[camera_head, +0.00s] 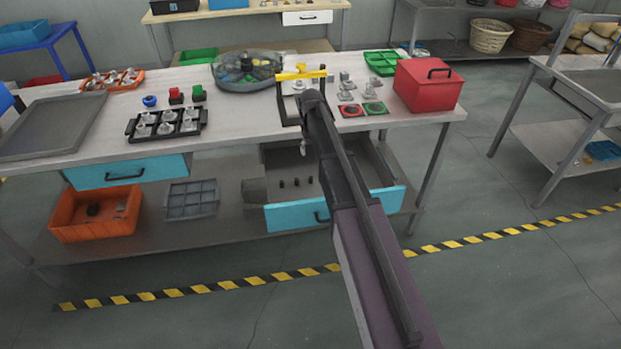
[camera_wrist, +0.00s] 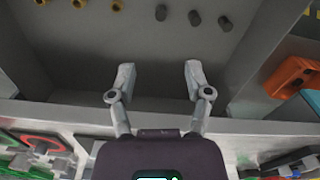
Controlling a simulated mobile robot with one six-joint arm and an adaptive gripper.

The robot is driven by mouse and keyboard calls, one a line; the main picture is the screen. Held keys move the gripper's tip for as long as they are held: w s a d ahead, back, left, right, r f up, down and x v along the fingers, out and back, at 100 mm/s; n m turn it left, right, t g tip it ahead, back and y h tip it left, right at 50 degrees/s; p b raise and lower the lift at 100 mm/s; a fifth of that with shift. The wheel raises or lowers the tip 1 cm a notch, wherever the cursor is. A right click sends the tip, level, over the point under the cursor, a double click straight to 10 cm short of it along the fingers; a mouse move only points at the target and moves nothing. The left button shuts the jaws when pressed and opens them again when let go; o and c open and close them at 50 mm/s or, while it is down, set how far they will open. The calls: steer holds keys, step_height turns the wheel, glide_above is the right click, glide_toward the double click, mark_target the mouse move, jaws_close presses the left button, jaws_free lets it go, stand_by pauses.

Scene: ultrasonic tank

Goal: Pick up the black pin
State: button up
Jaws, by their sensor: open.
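Several small pins lie in the grey open drawer. In the wrist view a row of three dark pins stands at the top: a left black pin (camera_wrist: 160,12), a middle one (camera_wrist: 195,18) and a right one (camera_wrist: 225,24). The same dark pins show small in the head view (camera_head: 296,182), inside the drawer with the blue front (camera_head: 285,218). My gripper (camera_wrist: 156,82) is open and empty, its two fingers apart, with the pins beyond its fingertips. In the head view my arm hides part of the drawer, and the gripper is mostly hidden.
The workbench edge (camera_head: 235,140) overhangs the drawer. Brass pins (camera_wrist: 78,3) stand left of the dark ones. An orange bin (camera_head: 95,213) and a grey divided tray (camera_head: 191,199) lie on the lower shelf to the left. A red box (camera_head: 427,88) stands on the bench.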

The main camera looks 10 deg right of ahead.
mark_target(311, 177)
stand_by(0.3)
step_height(311, 177, down, 9)
steer(key=b, duration=0.8)
steer(key=shift+r+b, duration=0.2)
steer(key=shift+b, duration=0.15)
steer(key=shift+f, duration=0.1)
steer(key=shift+s+f+b, duration=0.15)
steer(key=shift+f+b, duration=2.35)
steer(key=shift+b, duration=0.1)
jaws_close()
